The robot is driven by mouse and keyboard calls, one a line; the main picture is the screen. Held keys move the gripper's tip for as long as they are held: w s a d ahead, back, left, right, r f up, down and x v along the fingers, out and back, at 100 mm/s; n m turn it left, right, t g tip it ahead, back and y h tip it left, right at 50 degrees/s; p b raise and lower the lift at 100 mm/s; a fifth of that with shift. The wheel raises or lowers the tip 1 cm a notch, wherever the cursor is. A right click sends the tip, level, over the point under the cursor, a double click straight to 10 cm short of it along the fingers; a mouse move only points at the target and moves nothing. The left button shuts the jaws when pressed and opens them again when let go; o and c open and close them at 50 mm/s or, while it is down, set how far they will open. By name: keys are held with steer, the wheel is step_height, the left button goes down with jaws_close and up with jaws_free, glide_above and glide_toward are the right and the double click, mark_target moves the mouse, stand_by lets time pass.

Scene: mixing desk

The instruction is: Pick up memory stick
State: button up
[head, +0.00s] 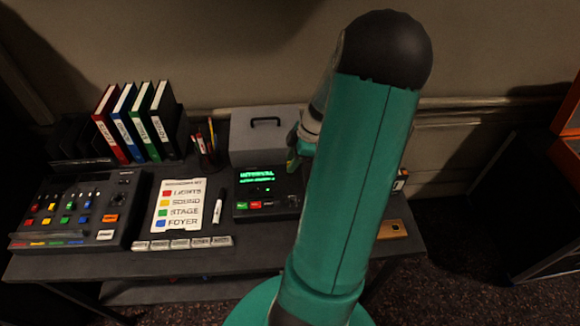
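I cannot make out the memory stick for certain. A small tan block or tray (392,229) with a small dark mark on it lies at the desk's right end, and it is too small to tell what the mark is. My gripper (294,162) shows only in part, at the left side of my green arm, above the dark device with the lit green display (262,178). My arm hides the rest of it, and its fingers are too small to read. My arm also covers part of the desk's right side.
The dark desk (200,262) holds a button-and-slider mixing panel (70,215), a label card (180,205), a marker (218,207), several binders (135,122), a pencil cup (206,150) and a grey case (260,140). A small white-and-dark item (400,181) stands right of my arm.

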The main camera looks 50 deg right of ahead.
steer(key=shift+x, duration=0.9)
jaws_close()
